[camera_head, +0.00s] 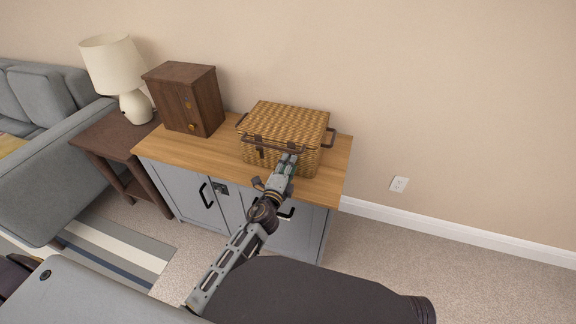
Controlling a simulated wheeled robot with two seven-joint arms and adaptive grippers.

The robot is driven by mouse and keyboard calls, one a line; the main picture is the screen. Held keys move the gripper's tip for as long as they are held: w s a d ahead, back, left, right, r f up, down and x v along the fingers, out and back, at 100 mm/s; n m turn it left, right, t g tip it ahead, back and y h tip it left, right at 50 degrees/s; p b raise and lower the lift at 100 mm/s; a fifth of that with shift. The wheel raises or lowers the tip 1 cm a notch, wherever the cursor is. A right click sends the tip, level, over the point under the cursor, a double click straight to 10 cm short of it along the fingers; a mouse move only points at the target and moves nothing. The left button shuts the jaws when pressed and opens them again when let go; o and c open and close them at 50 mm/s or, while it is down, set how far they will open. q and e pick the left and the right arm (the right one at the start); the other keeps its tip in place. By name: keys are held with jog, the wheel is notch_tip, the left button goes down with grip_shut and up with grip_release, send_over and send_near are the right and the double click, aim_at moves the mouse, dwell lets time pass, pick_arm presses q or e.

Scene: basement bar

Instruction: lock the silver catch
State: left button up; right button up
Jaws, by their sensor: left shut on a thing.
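A wicker basket (285,119) with a shut lid and dark handles stands on the wooden top of a grey cabinet. A dark brown fastening (261,147) shows on the left part of its front. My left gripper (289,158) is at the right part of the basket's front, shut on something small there. Its fingers hide that spot, so I cannot see the silver catch clearly or tell its position. My right gripper is not in view.
The grey cabinet (180,188) has dark door handles and a small metal latch (220,187) between doors. A dark wooden box (185,98) stands left of the basket. A lamp (113,75) stands on a side table. The wall is close behind; carpet is clear at right.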

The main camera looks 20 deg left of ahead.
pick_arm(q)
jog(key=shift+f, duration=0.1)
jog(key=o, duration=1.1)
jog(key=shift+c, duration=0.2)
jog(key=shift+s, duration=0.2)
jog(key=s, duration=0.7)
jog(key=shift+a, duration=0.15)
jog(key=shift+a, duration=0.1)
dwell(0.4)
